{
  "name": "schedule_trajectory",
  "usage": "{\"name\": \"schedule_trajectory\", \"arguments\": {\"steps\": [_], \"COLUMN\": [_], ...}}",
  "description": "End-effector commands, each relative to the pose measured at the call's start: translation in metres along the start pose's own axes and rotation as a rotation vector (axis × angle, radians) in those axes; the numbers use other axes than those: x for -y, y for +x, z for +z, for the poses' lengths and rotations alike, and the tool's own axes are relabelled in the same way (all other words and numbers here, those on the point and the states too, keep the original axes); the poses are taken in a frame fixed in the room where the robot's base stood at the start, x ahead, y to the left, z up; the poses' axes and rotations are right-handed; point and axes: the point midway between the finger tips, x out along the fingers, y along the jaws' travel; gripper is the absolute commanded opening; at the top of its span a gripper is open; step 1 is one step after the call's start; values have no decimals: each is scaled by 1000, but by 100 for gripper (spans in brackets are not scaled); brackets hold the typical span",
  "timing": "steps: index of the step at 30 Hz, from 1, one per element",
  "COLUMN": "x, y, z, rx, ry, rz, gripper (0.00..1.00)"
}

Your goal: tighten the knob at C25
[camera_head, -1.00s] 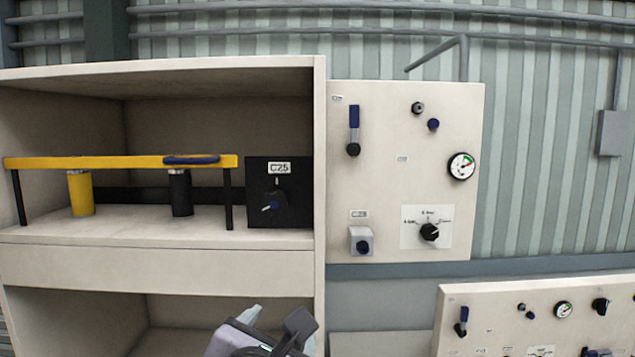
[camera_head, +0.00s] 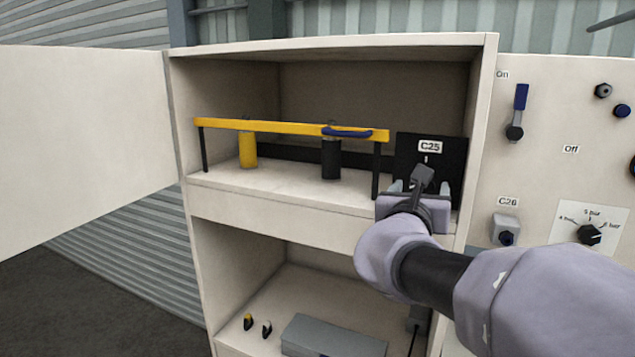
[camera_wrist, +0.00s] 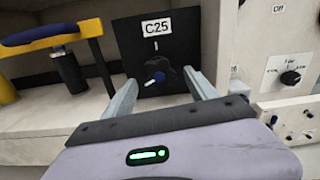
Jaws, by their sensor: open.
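In the head view my gripper (camera_head: 420,188) is in front of the black panel (camera_head: 402,150) and hides the knob; the C25 label shows above.
A yellow bar (camera_head: 270,126) with a blue handle (camera_head: 347,132) stands left of the panel, with a yellow cylinder (camera_head: 248,150) and a black cylinder (camera_head: 331,160) under it. The cabinet side wall (camera_head: 483,110) is close on the right. An open door (camera_head: 80,140) is far left.

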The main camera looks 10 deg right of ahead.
Motion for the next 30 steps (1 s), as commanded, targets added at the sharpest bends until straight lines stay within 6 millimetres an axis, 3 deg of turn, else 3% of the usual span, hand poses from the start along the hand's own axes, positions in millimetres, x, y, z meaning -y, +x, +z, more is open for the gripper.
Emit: {"name": "schedule_trajectory", "arguments": {"steps": [9, 18, 30], "x": [0, 0, -1], "y": [4, 3, 3], "z": [0, 0, -4], "rx": [0, 0, 1], "ry": [1, 1, 94], "rz": [0, 0, 0], "gripper": [65, 6, 4]}}
